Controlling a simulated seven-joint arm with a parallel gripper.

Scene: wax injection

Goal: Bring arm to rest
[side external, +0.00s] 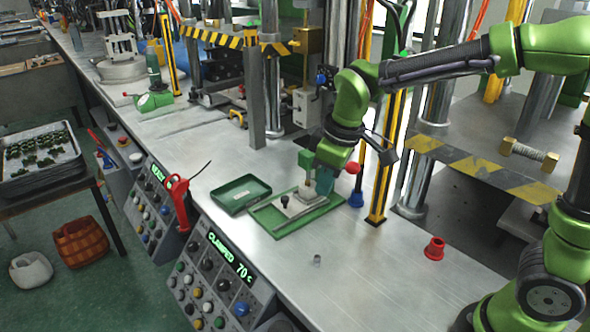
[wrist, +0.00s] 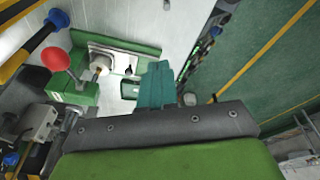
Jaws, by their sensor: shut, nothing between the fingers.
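My gripper (side external: 306,160) hangs over the back of the bench in the side external view, above the green-rimmed plate. Its teal fingers (wrist: 156,82) are together and empty in the wrist view. Below it, a green-rimmed plate (side external: 262,224) carries a flat metal piece with a small black knob (side external: 284,199). A green block (side external: 325,181) with a red ball lever (side external: 354,168) stands close beside my gripper. This block (wrist: 72,90) and its red ball (wrist: 55,58) show left of my fingers in the wrist view. I cannot tell the exact gap between them.
An empty dark green tray (side external: 241,194) lies left of the plate. A red cup-like part (side external: 434,249) and a small metal ring (side external: 316,260) stand on the bench. The front right bench is mostly clear.

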